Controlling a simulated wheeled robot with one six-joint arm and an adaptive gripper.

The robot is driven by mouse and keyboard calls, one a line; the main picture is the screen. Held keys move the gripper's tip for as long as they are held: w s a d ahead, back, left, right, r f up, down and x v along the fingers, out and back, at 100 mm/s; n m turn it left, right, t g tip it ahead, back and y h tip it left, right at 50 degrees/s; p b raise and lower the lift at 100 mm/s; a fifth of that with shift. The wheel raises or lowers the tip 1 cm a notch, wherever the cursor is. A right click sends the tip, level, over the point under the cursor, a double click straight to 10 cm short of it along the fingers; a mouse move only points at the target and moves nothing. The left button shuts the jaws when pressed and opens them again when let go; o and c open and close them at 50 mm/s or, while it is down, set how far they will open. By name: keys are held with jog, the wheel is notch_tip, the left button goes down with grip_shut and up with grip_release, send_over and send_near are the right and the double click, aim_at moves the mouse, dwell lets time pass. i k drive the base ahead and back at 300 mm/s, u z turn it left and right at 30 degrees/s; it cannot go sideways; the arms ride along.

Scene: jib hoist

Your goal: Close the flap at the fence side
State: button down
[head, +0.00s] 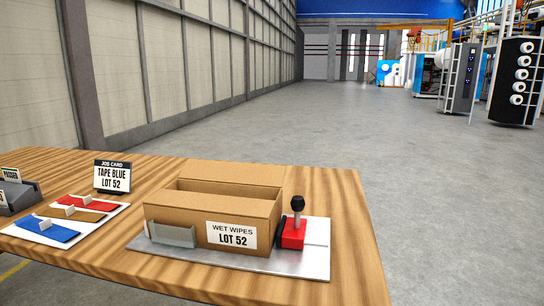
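A brown cardboard box (175,212) labelled "WET WIPES LOT 52" (232,235) sits on a grey metal plate (300,264) on the wooden table. Its top shows a dark recess near the back left, and a cardboard panel (235,170) extends up or back at the far side. I cannot tell the position of every flap. A low grey metal fence (171,234) stands against the box's front left. A red clamp block (293,234) with a black knob (297,204) stands at its right. My gripper is not in view.
A job card (112,177) reading "TAPE BLUE LOT 52" stands on the wooden table (345,225) behind left. A dark holder (18,197) is at far left. The table's right strip is clear.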

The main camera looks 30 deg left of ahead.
aim_at(240, 173)
jog(key=i, duration=3.5)
jog(key=u, duration=5.25)
jog(key=k, duration=0.25)
jog(key=z, duration=0.3)
